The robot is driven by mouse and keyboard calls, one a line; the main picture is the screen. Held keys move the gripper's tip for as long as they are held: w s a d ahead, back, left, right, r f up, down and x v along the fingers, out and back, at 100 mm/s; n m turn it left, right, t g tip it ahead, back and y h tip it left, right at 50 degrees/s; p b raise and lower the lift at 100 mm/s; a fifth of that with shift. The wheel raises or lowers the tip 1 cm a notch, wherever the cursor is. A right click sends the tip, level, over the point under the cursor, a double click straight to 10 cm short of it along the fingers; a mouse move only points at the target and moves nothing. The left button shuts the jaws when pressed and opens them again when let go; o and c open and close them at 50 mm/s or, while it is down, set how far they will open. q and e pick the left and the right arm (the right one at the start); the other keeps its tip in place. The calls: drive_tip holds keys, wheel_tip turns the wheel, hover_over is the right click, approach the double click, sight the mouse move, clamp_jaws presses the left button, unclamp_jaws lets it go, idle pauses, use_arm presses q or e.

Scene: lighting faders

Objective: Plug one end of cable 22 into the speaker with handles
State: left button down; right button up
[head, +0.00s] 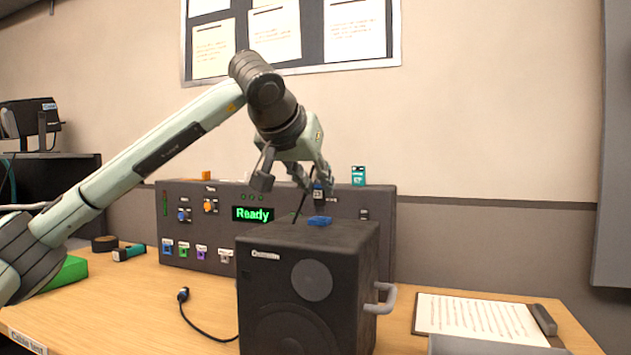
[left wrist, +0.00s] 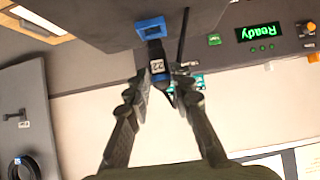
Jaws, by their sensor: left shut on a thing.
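The dark speaker with handles (head: 262,262) stands on the desk, a grey handle (head: 385,300) on its right side. A blue socket (head: 319,220) sits on its top; it also shows in the left wrist view (left wrist: 150,29). My left gripper (head: 312,186) is shut on a dark plug of cable 22 (left wrist: 156,65), labelled 22, above the socket. In the head view a small gap shows between plug and socket. The cable's other end (head: 183,295) lies on the desk left of the speaker. My right gripper is not in view.
A grey control panel (head: 228,257) with a green "Ready" display (head: 253,214) stands behind the speaker. A clipboard (head: 480,318) lies at the right. A black roll (head: 104,243) and a teal item (head: 129,252) lie at the left. The desk's front left is mostly clear.

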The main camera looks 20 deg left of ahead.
use_arm(q)
drive_tip(key=shift+f+b, duration=0.4)
drive_tip(key=shift+f, duration=0.95)
idle(1.8)
drive_tip(key=c, duration=1.3)
unclamp_jaws()
drive_tip(key=shift+o, duration=0.2)
drive_tip(key=shift+r, duration=0.1)
drive_tip(key=shift+s+r, duration=0.1)
drive_tip(key=shift+s+r, duration=0.2)
drive_tip(key=shift+s, duration=0.05)
drive_tip(key=v, duration=1.1)
